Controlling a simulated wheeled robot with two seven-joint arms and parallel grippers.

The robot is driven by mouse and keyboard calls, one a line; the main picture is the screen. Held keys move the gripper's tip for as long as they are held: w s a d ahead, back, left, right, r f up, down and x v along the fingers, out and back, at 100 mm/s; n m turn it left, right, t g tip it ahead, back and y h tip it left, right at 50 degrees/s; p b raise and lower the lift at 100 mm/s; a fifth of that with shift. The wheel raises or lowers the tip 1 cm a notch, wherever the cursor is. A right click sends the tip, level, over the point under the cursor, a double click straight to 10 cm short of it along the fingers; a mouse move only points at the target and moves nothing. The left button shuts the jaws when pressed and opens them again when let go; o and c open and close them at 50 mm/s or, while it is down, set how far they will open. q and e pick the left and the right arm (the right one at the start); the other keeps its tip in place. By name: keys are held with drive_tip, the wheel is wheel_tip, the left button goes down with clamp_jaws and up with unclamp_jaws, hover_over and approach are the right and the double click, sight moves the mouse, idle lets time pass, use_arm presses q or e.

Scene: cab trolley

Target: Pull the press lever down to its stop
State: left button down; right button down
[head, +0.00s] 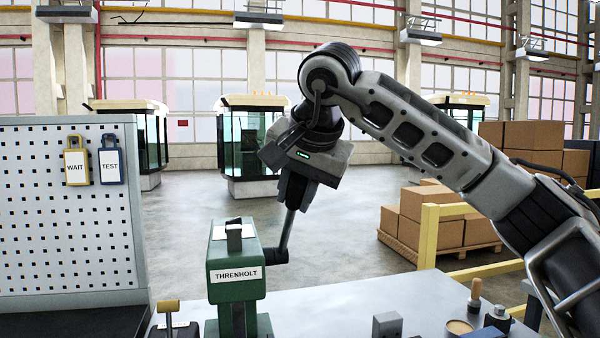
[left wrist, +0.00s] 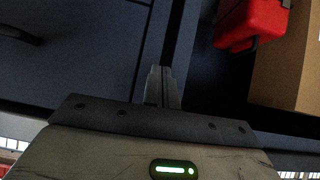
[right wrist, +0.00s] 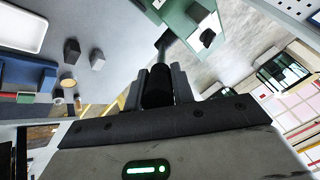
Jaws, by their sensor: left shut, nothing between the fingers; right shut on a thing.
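The green press (head: 236,272) with the label THRENHOLT stands on the bench in the head view. Its grey lever (head: 286,232) comes off the press's right side and rises, tilted slightly right, into my right gripper (head: 296,190). In the right wrist view my right gripper (right wrist: 158,88) is shut around the lever's dark grip (right wrist: 157,90), and the green press (right wrist: 185,15) lies beyond it. My left gripper (left wrist: 162,85) shows only in the left wrist view. Its fingers are together and empty, away from the press.
A pegboard (head: 65,215) with WAIT and TEST tags stands left of the press. A grey block (head: 387,325) and a wooden-handled tool (head: 475,294) are on the bench at right. A red box (left wrist: 250,22) and a cardboard box (left wrist: 290,60) show in the left wrist view.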

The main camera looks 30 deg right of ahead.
drive_tip(key=shift+w+a+f, duration=0.1)
drive_tip(key=shift+w, duration=0.05)
drive_tip(key=c, duration=1.3)
unclamp_jaws()
drive_tip(key=shift+o, duration=1)
drive_tip(key=shift+w, duration=0.2)
drive_tip(key=shift+s, duration=0.1)
drive_tip(key=v, duration=1.6)
